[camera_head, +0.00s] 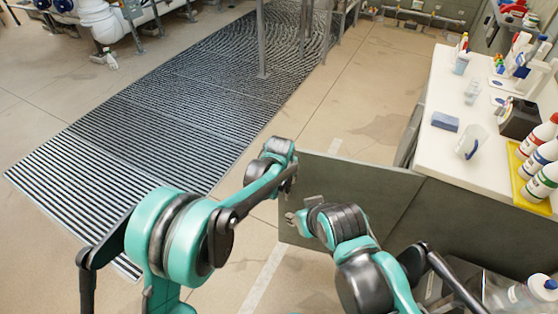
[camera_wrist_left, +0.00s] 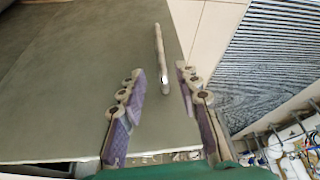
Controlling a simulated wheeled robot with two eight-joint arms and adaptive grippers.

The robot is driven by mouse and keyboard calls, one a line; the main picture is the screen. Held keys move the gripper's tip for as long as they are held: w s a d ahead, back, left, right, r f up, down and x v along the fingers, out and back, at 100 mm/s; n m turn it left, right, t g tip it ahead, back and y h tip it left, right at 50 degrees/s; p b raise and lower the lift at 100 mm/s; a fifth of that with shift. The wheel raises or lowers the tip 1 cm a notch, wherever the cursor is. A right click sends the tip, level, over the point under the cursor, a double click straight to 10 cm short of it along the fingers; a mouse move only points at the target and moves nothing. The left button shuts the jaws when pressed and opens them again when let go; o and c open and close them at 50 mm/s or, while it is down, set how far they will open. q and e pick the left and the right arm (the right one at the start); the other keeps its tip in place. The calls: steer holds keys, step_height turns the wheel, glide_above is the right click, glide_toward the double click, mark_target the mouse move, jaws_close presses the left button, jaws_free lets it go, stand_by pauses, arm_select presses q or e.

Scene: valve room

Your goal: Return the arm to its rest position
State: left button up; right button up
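My left arm comes in from the left in the head view and reaches to the edge of a grey cabinet door (camera_head: 345,190). Its gripper is hidden there behind the wrist. In the left wrist view my left gripper (camera_wrist_left: 160,75) is open with its purple-padded fingers apart. A metal bar handle (camera_wrist_left: 159,50) on the grey door (camera_wrist_left: 80,70) shows beyond and between the fingers; I see no grip on it. My right arm is folded low in front of the door, with its gripper (camera_head: 302,211) pointing left. Its finger opening is too small to tell.
A white counter (camera_head: 445,135) at the right holds a blue sponge (camera_head: 445,121), a white cup (camera_head: 470,142) and bottles in a yellow tray (camera_head: 517,180). The opened door stands out from the cabinet below. Floor and a ribbed grate (camera_head: 150,130) lie clear at the left.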

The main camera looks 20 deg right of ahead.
arm_select(q)
steer(key=s+a+r+n+t, duration=0.1)
steer(key=s+a+r, duration=0.2)
steer(key=a+r, duration=0.6)
steer(key=s+a+r+n+t, duration=0.15)
steer(key=s+a+r, duration=0.3)
steer(key=a, duration=0.95)
steer(key=s+a+n+y, duration=0.2)
steer(key=s+a+n, duration=0.1)
steer(key=s+a, duration=1.2)
steer(key=shift+s+a+t, duration=0.2)
steer(key=shift+t, duration=0.15)
